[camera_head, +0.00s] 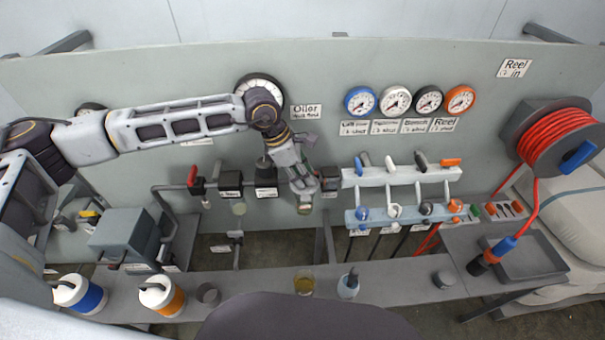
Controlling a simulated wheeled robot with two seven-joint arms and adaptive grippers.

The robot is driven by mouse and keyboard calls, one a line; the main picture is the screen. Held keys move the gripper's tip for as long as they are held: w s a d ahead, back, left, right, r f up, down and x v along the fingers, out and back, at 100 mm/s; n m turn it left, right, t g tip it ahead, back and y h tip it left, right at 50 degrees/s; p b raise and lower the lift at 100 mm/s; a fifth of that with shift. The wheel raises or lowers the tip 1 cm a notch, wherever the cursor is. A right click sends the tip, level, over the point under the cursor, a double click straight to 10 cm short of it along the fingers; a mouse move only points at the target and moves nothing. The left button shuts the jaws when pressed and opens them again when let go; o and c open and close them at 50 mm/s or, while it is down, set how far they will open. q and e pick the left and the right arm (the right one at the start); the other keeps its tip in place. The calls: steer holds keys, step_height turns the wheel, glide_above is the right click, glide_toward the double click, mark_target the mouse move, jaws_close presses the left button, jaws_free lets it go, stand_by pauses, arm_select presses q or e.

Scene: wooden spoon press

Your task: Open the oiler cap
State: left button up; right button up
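The "Oiler" label (306,111) is on the grey panel, just right of my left arm. Below it a row of black air-line units runs along a pipe. My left gripper (308,184) reaches down from above to the right part of this row, right of the black knobbed unit (265,185). The gripper covers the unit there, apparently the oiler, and its cap cannot be made out. A small clear bowl (304,206) shows just below the gripper. Whether the fingers touch or hold the cap cannot be told. My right gripper is not in view.
A red-handled valve (192,177) is left in the row. A white manifold (400,175) sits close on the right, below several gauges (361,101). A red hose reel (560,140) is at far right. The grey bench (400,286) in front holds jugs and cups.

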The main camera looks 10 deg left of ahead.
arm_select(q)
jaws_close()
steer(key=shift+w+r, duration=0.1)
steer(key=shift+w+a+r+n+g+h, duration=0.15)
steer(key=shift+w+r+g, duration=0.1)
steer(key=shift+g, duration=0.35)
steer(key=shift+w+d+r+n+g+h, duration=0.1)
steer(key=shift+w+r+n+g+h, duration=0.1)
steer(key=shift+g, duration=0.4)
